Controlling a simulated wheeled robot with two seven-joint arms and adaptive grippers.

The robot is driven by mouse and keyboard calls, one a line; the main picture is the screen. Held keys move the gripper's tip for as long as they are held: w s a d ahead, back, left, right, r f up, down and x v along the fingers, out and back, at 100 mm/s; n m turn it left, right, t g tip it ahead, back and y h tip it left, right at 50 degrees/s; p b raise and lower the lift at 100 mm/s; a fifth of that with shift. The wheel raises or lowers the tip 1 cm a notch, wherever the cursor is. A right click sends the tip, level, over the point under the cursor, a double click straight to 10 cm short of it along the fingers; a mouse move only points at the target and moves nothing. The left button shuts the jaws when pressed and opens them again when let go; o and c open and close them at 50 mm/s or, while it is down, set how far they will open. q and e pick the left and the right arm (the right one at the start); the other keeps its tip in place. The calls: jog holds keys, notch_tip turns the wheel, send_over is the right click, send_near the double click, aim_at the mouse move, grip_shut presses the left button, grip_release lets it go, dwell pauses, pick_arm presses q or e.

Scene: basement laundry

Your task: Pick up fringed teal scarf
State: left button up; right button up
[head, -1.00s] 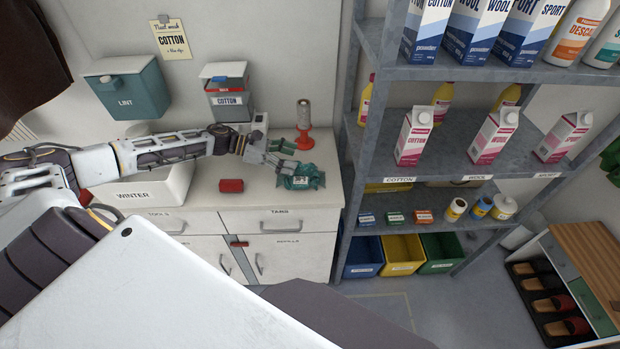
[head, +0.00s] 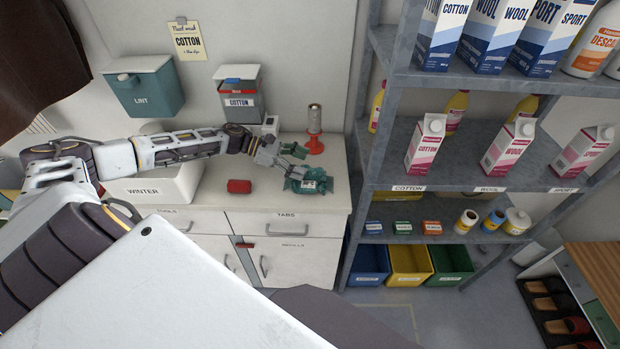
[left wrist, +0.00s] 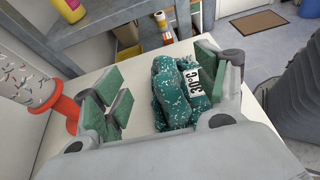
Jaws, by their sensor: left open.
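The teal scarf (head: 298,185) lies bunched on the white counter top near its right end. In the left wrist view the scarf (left wrist: 168,100) is white-flecked and folded, with a white "30°C" tag facing up. My left gripper (head: 282,163) is at the scarf, coming from the left. In the left wrist view its green-padded fingers (left wrist: 160,88) are spread wide, with the scarf between them, closer to the right finger. Part of the scarf is hidden behind the gripper body. The fringe is not clear. My right gripper is not in view.
A red dispenser base with a clear cylinder (head: 315,132) stands just behind the scarf. A grey shelf (head: 400,178) with cartons rises at right.

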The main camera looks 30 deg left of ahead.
aim_at(310, 166)
pick_arm(q)
jog(key=shift+w+d+f, duration=0.2)
jog(key=shift+d, duration=0.2)
jog(key=shift+d, duration=0.15)
jog(key=shift+w+d+f+p, duration=0.2)
jog(key=shift+w+d+p, duration=0.1)
jog(key=shift+d, duration=0.1)
jog(key=shift+p+x, duration=0.35)
jog(key=shift+x, duration=1.35)
jog(key=shift+d+f, duration=0.2)
jog(key=shift+d, duration=0.05)
